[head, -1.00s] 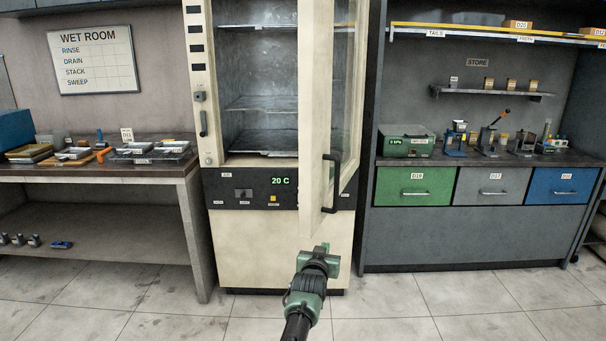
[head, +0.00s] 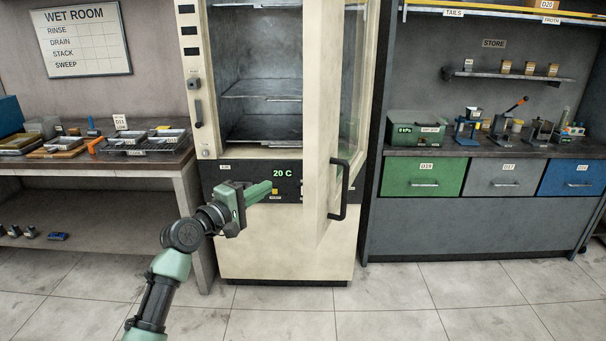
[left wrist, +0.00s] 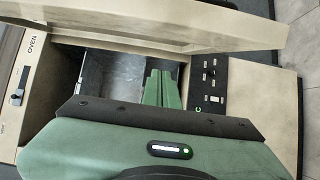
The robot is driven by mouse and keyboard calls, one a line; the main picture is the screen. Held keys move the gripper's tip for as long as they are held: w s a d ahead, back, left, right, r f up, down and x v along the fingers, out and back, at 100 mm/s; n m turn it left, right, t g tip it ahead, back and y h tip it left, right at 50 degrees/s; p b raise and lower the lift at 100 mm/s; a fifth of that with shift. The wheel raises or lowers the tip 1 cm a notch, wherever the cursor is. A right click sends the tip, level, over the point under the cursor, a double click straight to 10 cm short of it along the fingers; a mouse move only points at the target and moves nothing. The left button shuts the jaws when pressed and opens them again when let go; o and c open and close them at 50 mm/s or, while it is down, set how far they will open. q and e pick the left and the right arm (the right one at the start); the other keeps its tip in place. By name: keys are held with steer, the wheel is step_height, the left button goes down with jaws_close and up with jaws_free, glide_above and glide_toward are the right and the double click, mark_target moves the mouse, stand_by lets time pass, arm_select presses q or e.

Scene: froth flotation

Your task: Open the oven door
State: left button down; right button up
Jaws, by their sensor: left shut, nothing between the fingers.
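The cream oven (head: 285,243) stands in the middle of the head view. Its door (head: 322,110) is hinged at the right and stands part open, swung out toward me. The black handle (head: 342,190) is on the door's outer face. Inside, metal shelves (head: 262,128) show. My left gripper (head: 268,188) is shut and empty, in front of the control panel, left of the door and apart from the handle. In the left wrist view, the shut green fingers (left wrist: 162,90) point toward the oven opening, with the door (left wrist: 170,32) across the top. My right gripper is not in view.
A bench with trays (head: 150,145) stands at the left. A grey cabinet (head: 470,225) with green, grey and blue drawers stands close on the right of the oven. The tiled floor (head: 400,300) in front is clear.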

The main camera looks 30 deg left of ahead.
arm_select(q)
steer(key=w+d+p, duration=0.4)
steer(key=w, duration=0.6)
steer(key=shift+d, duration=0.3)
steer(key=shift+w, duration=0.1)
